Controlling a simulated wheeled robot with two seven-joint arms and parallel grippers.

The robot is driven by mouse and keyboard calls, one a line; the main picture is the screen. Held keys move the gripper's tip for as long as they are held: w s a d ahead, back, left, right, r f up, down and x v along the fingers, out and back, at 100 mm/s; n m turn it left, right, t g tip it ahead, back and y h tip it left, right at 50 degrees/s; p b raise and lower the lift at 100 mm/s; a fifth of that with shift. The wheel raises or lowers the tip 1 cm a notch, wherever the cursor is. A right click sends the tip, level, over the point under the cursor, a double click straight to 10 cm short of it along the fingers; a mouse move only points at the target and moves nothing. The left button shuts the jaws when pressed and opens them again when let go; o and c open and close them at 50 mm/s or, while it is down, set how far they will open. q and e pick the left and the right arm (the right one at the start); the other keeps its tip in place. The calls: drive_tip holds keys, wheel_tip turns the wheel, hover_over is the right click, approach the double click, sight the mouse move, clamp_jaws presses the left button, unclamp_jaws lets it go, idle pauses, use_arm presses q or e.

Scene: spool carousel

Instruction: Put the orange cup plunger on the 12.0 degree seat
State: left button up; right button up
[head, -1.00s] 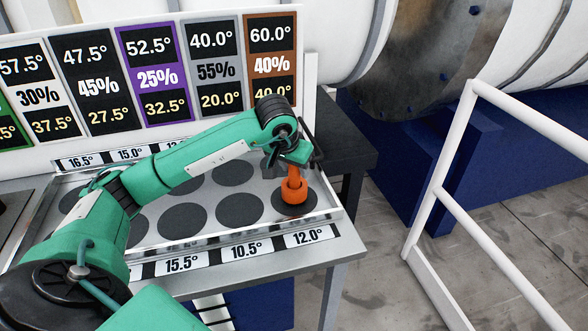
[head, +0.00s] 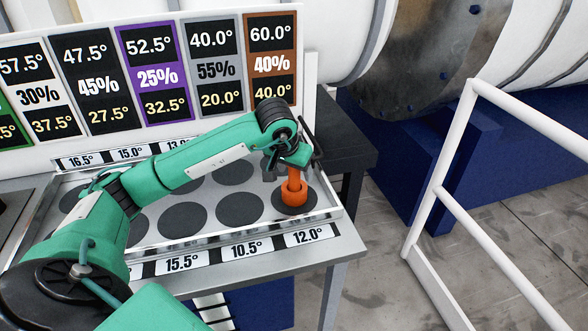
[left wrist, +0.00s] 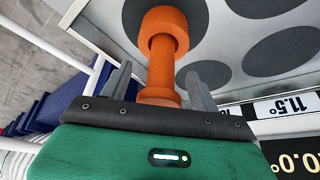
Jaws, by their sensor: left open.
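The orange cup plunger (head: 293,192) stands upright on the dark round seat (head: 295,204) at the tray's front right corner, behind the 12.0° label (head: 310,237). My left gripper (head: 290,160) is at the plunger's upper part. In the left wrist view the plunger (left wrist: 163,55) lies between the two grey fingers of my left gripper (left wrist: 158,88), which are spread with a gap on each side. The far part of the seat is hidden behind the plunger. My right gripper does not show.
The metal tray (head: 240,235) holds several other dark round seats, which look empty where visible. A board of coloured number cards (head: 150,75) stands behind it. A white railing (head: 440,180) rises to the right, beyond the table edge.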

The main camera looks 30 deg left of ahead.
use_arm(q)
drive_tip(key=v, duration=0.6)
wheel_tip(320, 180, up, 5)
drive_tip(key=b, duration=0.1)
hover_over(290, 192)
drive_tip(key=s, duration=0.3)
drive_tip(key=shift+w+d+r, duration=0.1)
drive_tip(key=shift+w+r, duration=0.1)
drive_tip(key=shift+w, duration=0.05)
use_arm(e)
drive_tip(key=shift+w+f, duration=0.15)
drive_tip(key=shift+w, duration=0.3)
